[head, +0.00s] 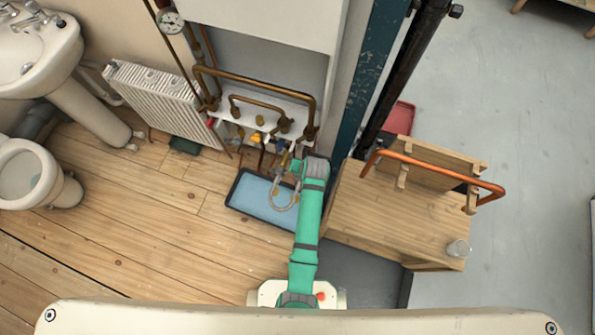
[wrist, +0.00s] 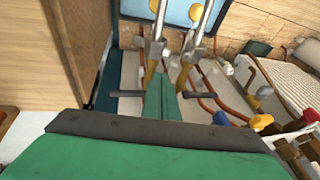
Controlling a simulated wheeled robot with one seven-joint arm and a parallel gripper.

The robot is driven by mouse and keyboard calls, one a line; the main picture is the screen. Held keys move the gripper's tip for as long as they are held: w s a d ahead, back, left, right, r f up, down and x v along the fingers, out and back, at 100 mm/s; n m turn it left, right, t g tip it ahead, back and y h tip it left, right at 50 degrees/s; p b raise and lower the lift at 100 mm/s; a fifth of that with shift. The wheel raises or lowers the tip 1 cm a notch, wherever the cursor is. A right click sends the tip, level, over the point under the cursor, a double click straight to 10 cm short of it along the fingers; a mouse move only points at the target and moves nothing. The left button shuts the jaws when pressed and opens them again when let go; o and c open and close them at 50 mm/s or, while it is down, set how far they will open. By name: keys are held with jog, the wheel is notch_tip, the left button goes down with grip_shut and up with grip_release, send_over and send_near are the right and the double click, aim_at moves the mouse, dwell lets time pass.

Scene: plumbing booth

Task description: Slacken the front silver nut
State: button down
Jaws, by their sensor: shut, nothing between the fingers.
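In the wrist view my gripper (wrist: 162,84) is shut and empty. Its green fingers meet in the middle of the picture. Just beyond the tips stand two pipe ends with silver nuts, a left silver nut (wrist: 155,49) and a right silver nut (wrist: 191,52). Silver hoses rise from both, and brass-coloured pieces lie below them. I see no clear contact between fingers and nuts. I cannot tell which nut is the front one. In the head view a silver hose loop (head: 279,206) hangs over the tray beside my arm. The nuts and fingertips are too small or covered there.
A blue tray (head: 234,205) lies on the floor below. Copper pipes (head: 265,80) run under the boiler. Blue (wrist: 220,118) and yellow (wrist: 262,121) valve handles sit to the right in the wrist view. A wooden bench (head: 390,215) stands close right of my arm. A radiator (head: 160,100) is left.

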jog(key=x, duration=0.3)
jog(key=a+x, duration=0.1)
jog(key=x, duration=0.2)
jog(key=a+x, duration=0.1)
jog(key=x, duration=0.2)
jog(key=shift+s, duration=0.3)
jog(key=shift+d, duration=0.1)
